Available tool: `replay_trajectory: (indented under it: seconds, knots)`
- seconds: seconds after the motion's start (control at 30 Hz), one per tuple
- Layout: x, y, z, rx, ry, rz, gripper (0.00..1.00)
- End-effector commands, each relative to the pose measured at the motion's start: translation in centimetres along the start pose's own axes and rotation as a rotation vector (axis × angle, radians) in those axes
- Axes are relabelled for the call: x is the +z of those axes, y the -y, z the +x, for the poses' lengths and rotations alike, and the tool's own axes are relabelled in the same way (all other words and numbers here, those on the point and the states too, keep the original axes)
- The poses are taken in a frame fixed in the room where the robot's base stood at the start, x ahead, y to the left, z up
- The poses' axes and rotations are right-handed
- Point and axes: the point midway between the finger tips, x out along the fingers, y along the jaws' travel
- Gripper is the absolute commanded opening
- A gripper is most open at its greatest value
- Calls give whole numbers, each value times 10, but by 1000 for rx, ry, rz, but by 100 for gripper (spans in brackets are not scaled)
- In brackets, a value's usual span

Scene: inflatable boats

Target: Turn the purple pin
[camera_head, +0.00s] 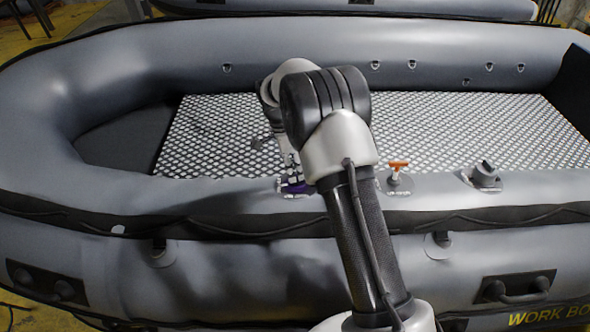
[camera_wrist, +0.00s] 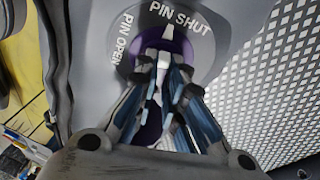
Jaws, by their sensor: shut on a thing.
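The purple pin (camera_head: 293,187) sits on top of the near tube of the grey inflatable boat (camera_head: 130,190), partly hidden by my arm in the head view. In the wrist view the purple pin (camera_wrist: 180,46) is on a round grey plate lettered PIN OPEN and PIN SHUT. A white pointer mark on it points up, close to the start of the PIN SHUT lettering. My gripper (camera_wrist: 160,75) is over the pin with its fingers closed on it; the fingers hide much of the pin. My gripper (camera_head: 291,168) also shows in the head view, reaching down.
An orange-topped T-handle (camera_head: 397,165) stands on the same tube to the right, with a grey fitting (camera_head: 484,175) farther right. The patterned boat floor (camera_head: 450,130) behind is clear. Another boat (camera_head: 350,8) lies at the back.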

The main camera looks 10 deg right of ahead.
Motion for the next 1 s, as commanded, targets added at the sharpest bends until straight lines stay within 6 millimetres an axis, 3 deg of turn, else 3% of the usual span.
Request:
replay_trajectory:
  seconds: [0.4,0.93,0.97,1.0]
  knots:
    - [0,1,-1,33,1,172,0]
    - [0,1,-1,37,2,195,0]
    - [0,1,-1,37,2,195,11]
    - [0,1,-1,37,2,195,14]
